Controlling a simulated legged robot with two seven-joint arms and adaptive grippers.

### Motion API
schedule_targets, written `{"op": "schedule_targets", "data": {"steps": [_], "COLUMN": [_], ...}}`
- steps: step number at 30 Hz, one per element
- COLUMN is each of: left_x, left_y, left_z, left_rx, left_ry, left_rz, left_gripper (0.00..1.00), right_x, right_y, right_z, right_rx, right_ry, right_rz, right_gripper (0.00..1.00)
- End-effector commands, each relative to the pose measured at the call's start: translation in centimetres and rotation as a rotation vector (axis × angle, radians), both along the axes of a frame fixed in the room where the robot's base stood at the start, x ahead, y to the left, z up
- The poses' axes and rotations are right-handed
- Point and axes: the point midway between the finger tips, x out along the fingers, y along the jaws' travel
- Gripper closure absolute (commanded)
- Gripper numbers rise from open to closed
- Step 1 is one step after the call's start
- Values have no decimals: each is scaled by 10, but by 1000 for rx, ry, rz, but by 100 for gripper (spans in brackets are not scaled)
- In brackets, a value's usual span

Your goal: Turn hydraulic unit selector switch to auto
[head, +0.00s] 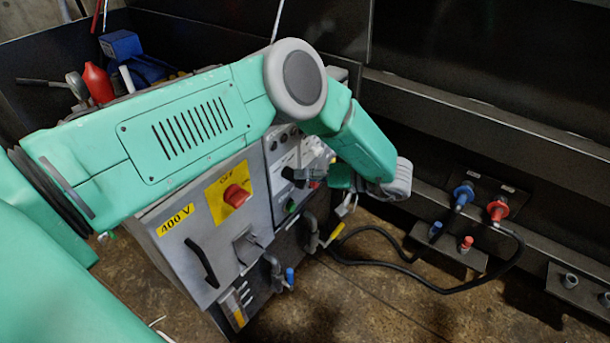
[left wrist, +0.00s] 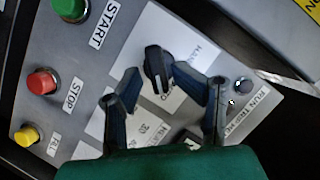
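My left gripper (left wrist: 155,76) is open, with one fingertip on each side of the switch. The right fingertip is very near the knob; I cannot tell whether it touches. In the head view my left gripper (head: 303,175) is at the grey hydraulic unit's control panel, and hides the switch. My right gripper is not in view.
The left wrist view shows a green START button (left wrist: 70,8), a red STOP button (left wrist: 42,81) and a yellow button (left wrist: 27,136) beside the switch. A 400 V cabinet (head: 190,250) with a red knob (head: 236,196) adjoins the panel. A black cable (head: 400,268) lies on the floor.

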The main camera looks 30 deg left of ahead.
Motion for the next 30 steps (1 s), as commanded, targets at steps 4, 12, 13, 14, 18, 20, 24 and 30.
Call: {"op": "schedule_targets", "data": {"steps": [4,12,13,14,18,20,24,30], "left_x": [0,-1,-1,-1,3,5,12,20], "left_y": [-2,-4,-4,-6,-20,-31,-62,-100], "left_z": [-1,-1,0,0,3,6,13,24], "left_rx": [0,-1,-1,-1,-1,-2,-2,1], "left_ry": [1,2,2,2,1,1,0,0], "left_rz": [-1,-1,-1,-1,-3,-2,-3,-4], "left_gripper": [68,68,68,68,68,68,68,68], "right_x": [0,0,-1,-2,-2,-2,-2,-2], "right_y": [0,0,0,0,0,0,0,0], "right_z": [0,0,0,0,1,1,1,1], "right_rx": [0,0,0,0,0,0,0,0], "right_ry": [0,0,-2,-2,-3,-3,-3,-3], "right_rz": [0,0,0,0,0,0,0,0], "right_gripper": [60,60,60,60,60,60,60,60]}}
